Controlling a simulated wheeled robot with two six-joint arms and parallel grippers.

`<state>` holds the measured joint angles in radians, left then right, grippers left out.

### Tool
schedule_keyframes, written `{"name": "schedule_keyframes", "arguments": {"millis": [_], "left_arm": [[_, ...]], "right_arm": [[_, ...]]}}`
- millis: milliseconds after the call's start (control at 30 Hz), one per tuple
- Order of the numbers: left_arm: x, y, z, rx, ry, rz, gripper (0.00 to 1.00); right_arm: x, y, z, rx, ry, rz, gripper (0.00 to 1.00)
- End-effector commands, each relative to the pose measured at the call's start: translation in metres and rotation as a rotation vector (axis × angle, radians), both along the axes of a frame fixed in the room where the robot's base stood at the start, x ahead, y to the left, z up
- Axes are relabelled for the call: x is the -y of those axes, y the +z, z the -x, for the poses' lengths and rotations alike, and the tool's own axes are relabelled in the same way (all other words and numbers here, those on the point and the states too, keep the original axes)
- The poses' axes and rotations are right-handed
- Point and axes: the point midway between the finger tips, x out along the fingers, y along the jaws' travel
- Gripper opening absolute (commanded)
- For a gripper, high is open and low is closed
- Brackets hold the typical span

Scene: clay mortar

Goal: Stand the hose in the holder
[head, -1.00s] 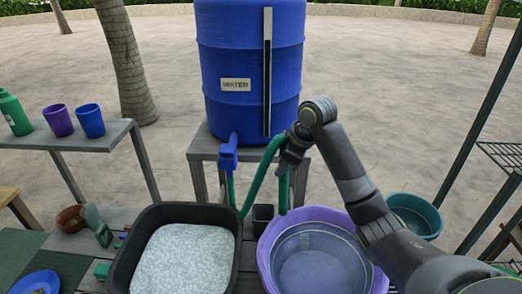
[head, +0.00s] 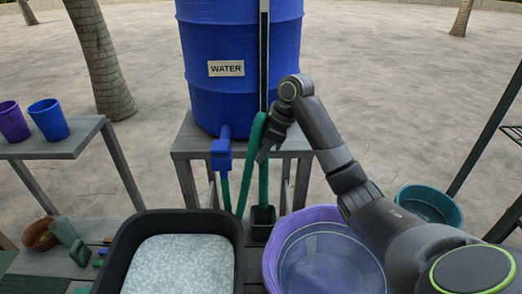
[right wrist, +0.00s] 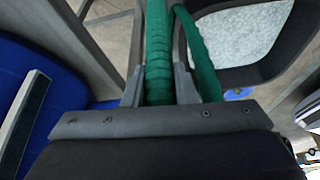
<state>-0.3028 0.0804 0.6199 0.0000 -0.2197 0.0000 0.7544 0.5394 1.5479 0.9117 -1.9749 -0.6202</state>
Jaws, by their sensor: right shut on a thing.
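The green hose (head: 263,182) runs from the blue tap (head: 221,155) on the water barrel and loops up to my right gripper (head: 264,150). The gripper is shut on it. Below the gripper the free length hangs nearly upright down to the dark square holder (head: 263,223). Its lower end meets the holder's opening; how deep it sits is hidden. In the right wrist view the hose (right wrist: 159,50) lies between the two fingers of my right gripper (right wrist: 160,85), with a second strand beside it. My left gripper is not in view.
The blue barrel (head: 240,80) stands on a grey stand (head: 190,140) behind the hose. A black tray (head: 120,262) of pale material is left of the holder. A purple basin (head: 275,255) is close on its right. A teal tub (head: 430,205) stands farther right.

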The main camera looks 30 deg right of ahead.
Motion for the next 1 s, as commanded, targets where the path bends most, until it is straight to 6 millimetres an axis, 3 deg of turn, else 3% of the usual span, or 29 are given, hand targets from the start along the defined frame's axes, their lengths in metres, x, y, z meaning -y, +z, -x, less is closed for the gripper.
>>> {"name": "schedule_keyframes", "arguments": {"millis": [433,1000], "left_arm": [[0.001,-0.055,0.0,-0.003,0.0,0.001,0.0],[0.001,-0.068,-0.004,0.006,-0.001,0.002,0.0]], "right_arm": [[0.0,-0.045,0.0,0.002,0.001,0.0,0.07],[0.0,-0.109,0.0,0.001,0.0,-0.001,0.07]]}}
